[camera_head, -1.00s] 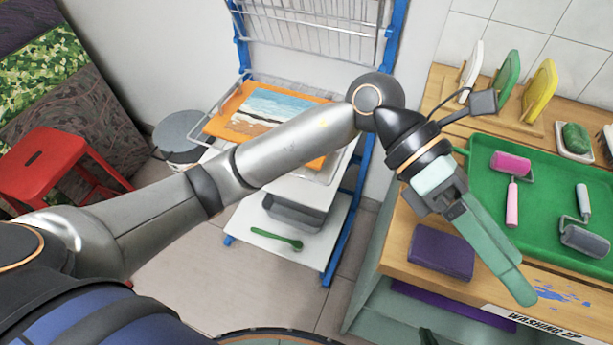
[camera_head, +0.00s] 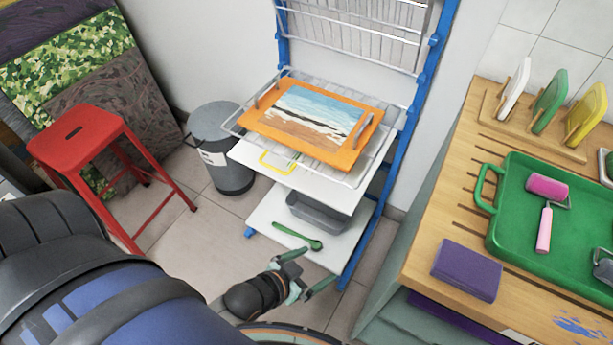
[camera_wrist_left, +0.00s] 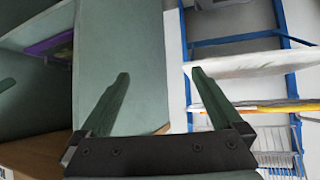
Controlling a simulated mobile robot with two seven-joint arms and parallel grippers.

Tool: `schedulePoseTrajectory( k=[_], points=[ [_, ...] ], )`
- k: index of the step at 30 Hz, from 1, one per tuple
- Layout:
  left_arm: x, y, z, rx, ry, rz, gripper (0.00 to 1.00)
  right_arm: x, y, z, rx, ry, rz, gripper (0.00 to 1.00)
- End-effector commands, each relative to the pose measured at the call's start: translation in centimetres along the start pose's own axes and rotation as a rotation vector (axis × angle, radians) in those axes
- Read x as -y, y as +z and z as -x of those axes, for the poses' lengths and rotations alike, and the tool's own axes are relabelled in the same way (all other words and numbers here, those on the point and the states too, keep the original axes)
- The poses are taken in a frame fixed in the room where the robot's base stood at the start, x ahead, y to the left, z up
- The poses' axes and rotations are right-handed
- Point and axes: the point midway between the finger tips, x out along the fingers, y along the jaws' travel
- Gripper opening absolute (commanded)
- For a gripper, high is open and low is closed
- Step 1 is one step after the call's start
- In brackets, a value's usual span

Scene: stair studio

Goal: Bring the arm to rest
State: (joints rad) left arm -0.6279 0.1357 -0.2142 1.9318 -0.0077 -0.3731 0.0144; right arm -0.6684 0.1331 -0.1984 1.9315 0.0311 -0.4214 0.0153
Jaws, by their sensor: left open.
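My left gripper (camera_head: 308,273) is low in the camera_head view, in front of the blue rack's lower shelf and above the floor. Its two green fingers are apart with nothing between them. In the left wrist view the gripper (camera_wrist_left: 157,85) also shows open and empty, with a green-grey cabinet panel (camera_wrist_left: 115,50) beyond the left finger and the rack's shelves beyond the right one. Most of the left arm is hidden below the picture or behind my body. My right gripper is not in view.
The blue rack (camera_head: 408,130) holds an orange-framed painting (camera_head: 350,146), a grey tray (camera_head: 318,213) and a green spoon (camera_head: 290,234). A wooden counter (camera_head: 425,262) with a green tray (camera_head: 492,232) stands right. A red stool (camera_head: 75,135) and grey bin (camera_head: 232,178) stand left.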

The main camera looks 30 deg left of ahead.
Motion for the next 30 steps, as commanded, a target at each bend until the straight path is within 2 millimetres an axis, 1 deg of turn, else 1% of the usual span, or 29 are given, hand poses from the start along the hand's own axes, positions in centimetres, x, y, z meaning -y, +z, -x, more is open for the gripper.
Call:
schedulePoseTrajectory(
  k=[1,3,5,11,14,17,23,30],
  points=[
    [0.0,1.6,0.5,0.045,0.001,0.025,1.00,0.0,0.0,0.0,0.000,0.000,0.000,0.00],
    [0.0,2.7,0.9,0.079,0.003,0.045,1.00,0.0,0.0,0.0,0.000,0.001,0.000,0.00],
    [0.0,3.0,1.0,0.090,0.003,0.051,1.00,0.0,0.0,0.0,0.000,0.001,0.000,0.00],
    [0.0,3.0,1.0,0.089,0.003,0.050,1.00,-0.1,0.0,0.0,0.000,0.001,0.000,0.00],
    [0.0,2.7,1.2,0.088,0.003,0.049,1.00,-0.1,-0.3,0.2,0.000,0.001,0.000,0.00],
    [0.0,1.8,2.0,0.088,0.001,0.049,1.00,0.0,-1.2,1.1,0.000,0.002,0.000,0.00],
    [0.3,-1.1,4.5,0.089,-0.008,0.050,1.00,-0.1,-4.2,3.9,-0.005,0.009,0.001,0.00],
    [0.3,-1.3,4.7,0.089,-0.008,0.050,1.00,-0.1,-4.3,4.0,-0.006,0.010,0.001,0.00]
  ],
)
